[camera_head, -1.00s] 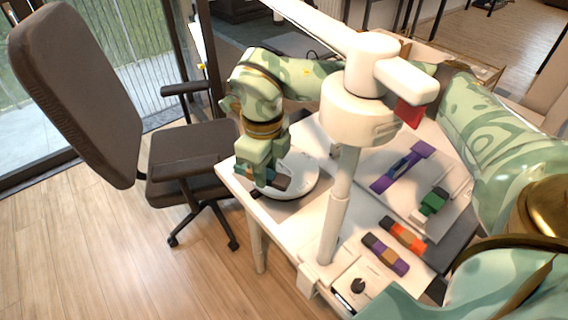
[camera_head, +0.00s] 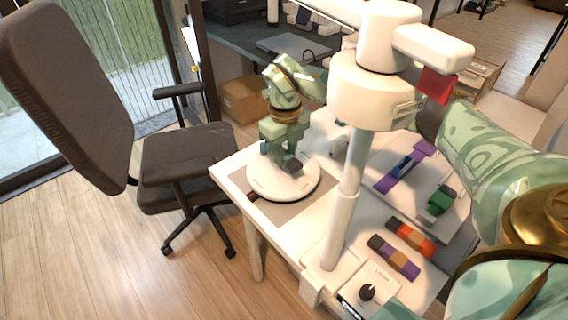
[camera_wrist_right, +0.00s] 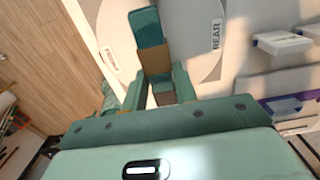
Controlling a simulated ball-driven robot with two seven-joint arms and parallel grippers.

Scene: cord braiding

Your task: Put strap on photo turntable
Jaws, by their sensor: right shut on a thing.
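The photo turntable (camera_head: 262,188) is a round white disc at the near-left part of the table. It also shows in the right wrist view (camera_wrist_right: 205,60), with a REAR label. My right gripper (camera_head: 283,152) is over the turntable, pointing down. In the right wrist view its jaws (camera_wrist_right: 162,88) are shut on a strap (camera_wrist_right: 152,58) with teal, tan-brown and dark brown sections. In the head view the strap's dark end (camera_head: 292,165) shows at the jaws; whether it touches the disc I cannot tell. My left gripper is not in view.
A white post (camera_head: 343,205) with a broad head stands between me and the turntable. Two multicoloured straps (camera_head: 411,237) (camera_head: 393,257) lie on the near table. A purple strap (camera_head: 405,167) and a green block (camera_head: 440,200) are farther right. An office chair (camera_head: 185,165) stands left.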

